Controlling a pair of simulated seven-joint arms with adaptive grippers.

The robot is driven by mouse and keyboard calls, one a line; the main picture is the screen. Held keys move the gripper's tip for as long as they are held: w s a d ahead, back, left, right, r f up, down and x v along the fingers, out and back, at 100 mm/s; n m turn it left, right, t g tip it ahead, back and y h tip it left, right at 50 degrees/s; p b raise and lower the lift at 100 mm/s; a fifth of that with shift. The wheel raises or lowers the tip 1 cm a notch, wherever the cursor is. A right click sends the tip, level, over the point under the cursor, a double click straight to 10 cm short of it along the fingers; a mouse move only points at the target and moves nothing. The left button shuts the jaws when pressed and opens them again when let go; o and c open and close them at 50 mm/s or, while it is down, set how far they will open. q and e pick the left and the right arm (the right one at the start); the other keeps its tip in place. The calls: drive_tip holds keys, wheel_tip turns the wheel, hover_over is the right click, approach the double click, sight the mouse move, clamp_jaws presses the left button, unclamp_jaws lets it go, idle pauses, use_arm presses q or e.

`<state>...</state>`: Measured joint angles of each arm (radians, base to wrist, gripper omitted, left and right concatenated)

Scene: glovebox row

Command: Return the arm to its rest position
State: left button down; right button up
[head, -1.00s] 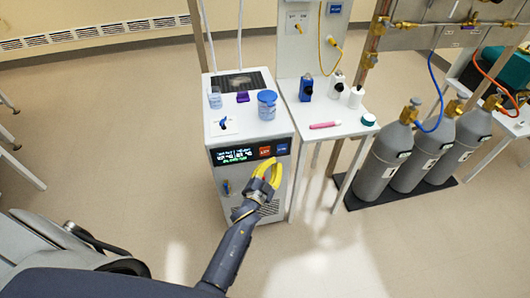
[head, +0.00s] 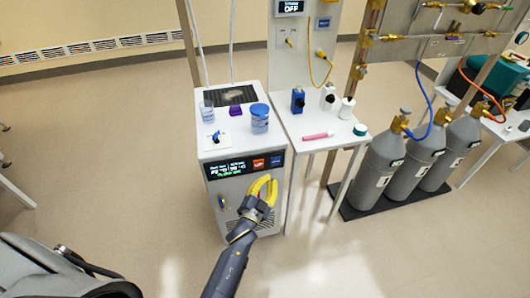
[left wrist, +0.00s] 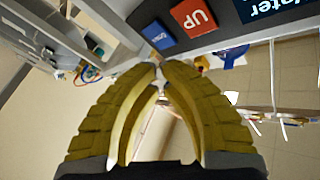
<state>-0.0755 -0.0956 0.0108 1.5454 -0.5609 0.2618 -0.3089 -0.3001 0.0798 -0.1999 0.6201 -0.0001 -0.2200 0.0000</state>
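My left gripper (head: 264,181), with yellow fingers on a dark arm, is in front of the white chiller unit (head: 212,205), just below its display panel. In the left wrist view, its fingertips (left wrist: 161,68) come together with nothing visible between them. The orange UP button (left wrist: 193,17) and blue button (left wrist: 157,38) lie beyond the tips; I cannot tell whether there is contact, but they look apart. The panel (head: 230,170) is lit with text. My right gripper is not in view.
A blue-lidded jar (head: 260,122) and a purple item (head: 235,110) stand on the chiller. A side table (head: 345,136) holds bottles and a pink pen (head: 318,136). Grey gas cylinders (head: 379,172) stand at right. The floor (head: 330,260) in front is clear.

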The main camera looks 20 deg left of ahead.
use_arm(q)
drive_tip(key=s+f+n+g, duration=0.1)
drive_tip(key=s+f+g, duration=0.2)
drive_tip(key=s+f, duration=0.55)
drive_tip(key=s+f+n+g, duration=0.2)
drive_tip(key=s+f+g, duration=0.1)
drive_tip(key=f, duration=1.1)
drive_tip(key=s+f+n+g, duration=0.1)
drive_tip(key=s+f+g, duration=0.3)
drive_tip(key=f, duration=0.7)
drive_tip(key=s+a+f+g+y, duration=0.1)
drive_tip(key=s+f+g, duration=0.1)
drive_tip(key=s+f, duration=0.55)
drive_tip(key=s+a+f+g, duration=0.15)
drive_tip(key=s+f, duration=0.35)
drive_tip(key=s, duration=0.6)
drive_tip(key=s+a+f+g, duration=0.2)
drive_tip(key=s, duration=0.9)
drive_tip(key=s+a+f+g, duration=0.2)
drive_tip(key=s+a+f, duration=0.1)
drive_tip(key=s, duration=0.8)
drive_tip(key=shift+s+a+y, duration=0.15)
drive_tip(key=shift+a+y, duration=0.05)
drive_tip(key=shift+y, duration=0.1)
